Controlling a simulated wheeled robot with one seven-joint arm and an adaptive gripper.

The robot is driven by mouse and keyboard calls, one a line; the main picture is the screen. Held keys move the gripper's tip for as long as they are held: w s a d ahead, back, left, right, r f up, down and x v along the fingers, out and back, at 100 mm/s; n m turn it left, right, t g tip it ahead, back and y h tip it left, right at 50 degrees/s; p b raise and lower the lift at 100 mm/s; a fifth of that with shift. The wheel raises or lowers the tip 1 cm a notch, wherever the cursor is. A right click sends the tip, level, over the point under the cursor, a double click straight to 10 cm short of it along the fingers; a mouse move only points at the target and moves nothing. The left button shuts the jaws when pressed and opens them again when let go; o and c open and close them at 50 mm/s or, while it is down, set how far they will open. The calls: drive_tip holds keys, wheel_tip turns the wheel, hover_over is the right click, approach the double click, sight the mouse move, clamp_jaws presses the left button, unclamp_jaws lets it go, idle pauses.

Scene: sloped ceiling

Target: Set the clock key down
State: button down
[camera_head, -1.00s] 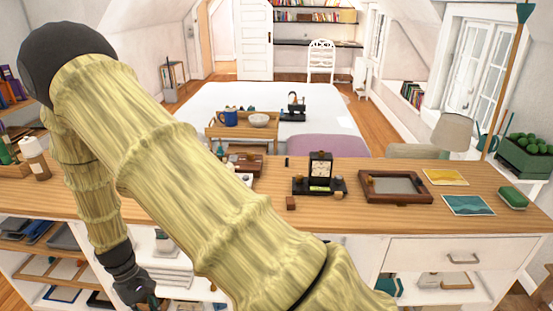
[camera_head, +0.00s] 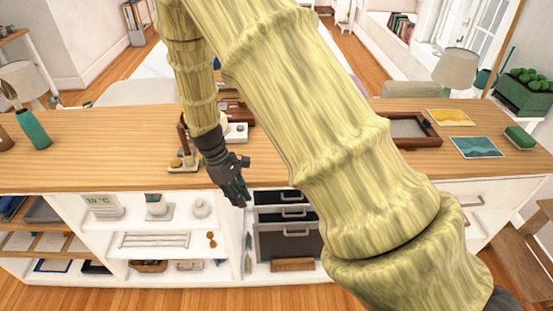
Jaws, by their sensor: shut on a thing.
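My gripper (camera_head: 238,193) points down in front of the counter's (camera_head: 80,150) front edge, below the top's level and before the open shelves. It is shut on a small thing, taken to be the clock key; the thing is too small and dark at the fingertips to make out. The dark desk clock that stood on the counter is hidden behind my arm now.
A small wooden stand (camera_head: 184,160) and a white device (camera_head: 236,132) are on the counter beside my wrist.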

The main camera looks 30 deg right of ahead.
drive_tip(key=s+d+r+n+t+b, duration=0.4)
drive_tip(key=d+n, duration=0.3)
drive_tip(key=n, duration=0.5)
drive_tip(key=s+d+r+n+t+b, duration=0.2)
drive_tip(key=d+r+n+b, duration=0.35)
drive_tip(key=n, duration=0.65)
drive_tip(key=w+d+p, duration=0.1)
drive_tip(key=w+d, duration=0.1)
drive_tip(key=w, duration=0.3)
drive_tip(key=w+d+p, duration=0.1)
drive_tip(key=w+d, duration=0.1)
drive_tip(key=w, duration=0.3)
drive_tip(key=w+d+f+p, duration=0.1)
drive_tip(key=w+d, duration=0.1)
drive_tip(key=w, duration=0.3)
drive_tip(key=shift+w+d, duration=0.1)
drive_tip(key=shift+f, duration=1.7)
drive_tip(key=shift+f, duration=0.15)
drive_tip(key=c, duration=1.5)
unclamp_jaws()
drive_tip(key=shift+o, duration=0.2)
drive_tip(key=v, duration=1.2)
drive_tip(key=shift+s+d, duration=0.2)
